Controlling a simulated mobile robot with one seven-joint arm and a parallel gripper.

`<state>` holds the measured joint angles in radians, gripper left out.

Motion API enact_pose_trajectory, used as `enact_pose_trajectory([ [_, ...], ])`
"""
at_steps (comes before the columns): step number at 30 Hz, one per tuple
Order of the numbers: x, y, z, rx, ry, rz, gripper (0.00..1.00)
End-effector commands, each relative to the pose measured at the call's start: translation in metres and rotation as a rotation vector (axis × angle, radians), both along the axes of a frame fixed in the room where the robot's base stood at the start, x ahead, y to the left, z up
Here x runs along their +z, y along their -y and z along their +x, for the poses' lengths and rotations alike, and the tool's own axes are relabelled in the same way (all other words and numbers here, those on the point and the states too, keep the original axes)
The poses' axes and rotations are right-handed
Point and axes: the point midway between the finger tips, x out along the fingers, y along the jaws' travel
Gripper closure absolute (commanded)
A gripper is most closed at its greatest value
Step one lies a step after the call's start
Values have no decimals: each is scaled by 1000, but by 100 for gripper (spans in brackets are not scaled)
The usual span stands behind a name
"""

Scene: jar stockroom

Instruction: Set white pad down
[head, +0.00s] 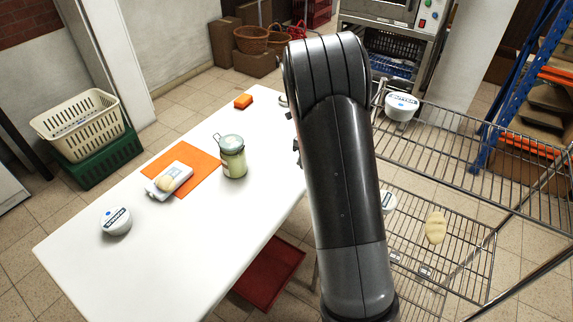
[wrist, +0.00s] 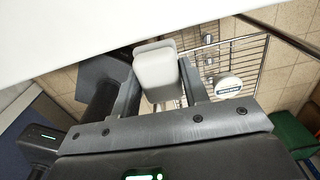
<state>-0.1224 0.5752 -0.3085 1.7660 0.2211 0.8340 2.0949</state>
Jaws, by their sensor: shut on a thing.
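My gripper (wrist: 160,80) is shut on a white block-shaped thing, which I take to be the white pad (wrist: 155,70), held between its two fingers in the wrist view. The white table (head: 215,240) shows in the head view, and a white surface, likely its top (wrist: 90,30), fills the upper left of the wrist view. The pad is near that surface's edge; I cannot tell whether they touch. In the head view my arm hides the pad and most of my gripper.
A wire rack (head: 470,150) stands right.

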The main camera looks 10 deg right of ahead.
Motion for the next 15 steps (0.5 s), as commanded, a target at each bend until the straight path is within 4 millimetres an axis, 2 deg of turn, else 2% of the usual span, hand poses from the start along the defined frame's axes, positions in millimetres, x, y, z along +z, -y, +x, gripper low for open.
enact_pose_trajectory([
  [1, -1, 9, 14, 1, 2, -2, 81],
  [6, 0, 30, 52, 14, 1, -1, 81],
  [12, 0, 45, 77, 24, 0, 3, 81],
  [15, -4, 43, 84, 28, -1, 4, 81],
])
